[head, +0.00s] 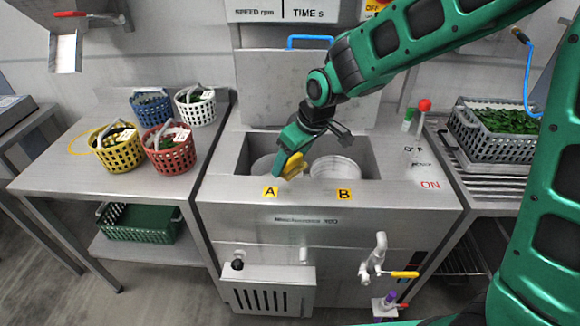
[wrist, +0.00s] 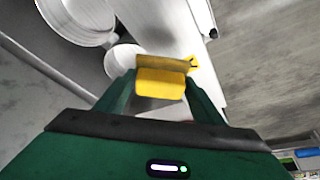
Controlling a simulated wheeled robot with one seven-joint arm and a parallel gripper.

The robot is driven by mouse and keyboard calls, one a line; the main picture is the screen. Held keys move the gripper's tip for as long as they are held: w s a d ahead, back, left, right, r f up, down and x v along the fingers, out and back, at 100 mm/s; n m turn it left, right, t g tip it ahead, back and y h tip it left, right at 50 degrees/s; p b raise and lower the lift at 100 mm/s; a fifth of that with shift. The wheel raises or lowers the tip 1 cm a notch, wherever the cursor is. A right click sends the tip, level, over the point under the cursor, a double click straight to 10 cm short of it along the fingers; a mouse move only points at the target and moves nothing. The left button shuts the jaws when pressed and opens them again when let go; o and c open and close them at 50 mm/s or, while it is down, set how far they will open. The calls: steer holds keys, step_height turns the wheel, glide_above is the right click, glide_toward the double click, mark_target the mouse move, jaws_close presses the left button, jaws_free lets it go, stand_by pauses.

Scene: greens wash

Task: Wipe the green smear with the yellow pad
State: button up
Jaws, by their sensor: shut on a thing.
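My gripper (head: 283,160) is shut on the yellow pad (head: 293,165) above the front of the machine's open basin, between the labels A and B. In the wrist view the pad (wrist: 160,84) sits between my two fingertips, in front of the machine's pale front edge. I cannot make out a green smear in either view; the pad and my gripper hide part of the basin's front rim. I cannot tell whether the pad touches the rim.
Two round drums stand in the basin; the right one (head: 337,167) is behind label B (head: 344,195). Yellow (head: 117,154), red (head: 170,155), blue and white baskets stand on the left table. A grey crate of greens (head: 497,128) stands right. The front rim near label B is clear.

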steer(key=shift+r, duration=1.2)
steer(key=shift+s, duration=0.1)
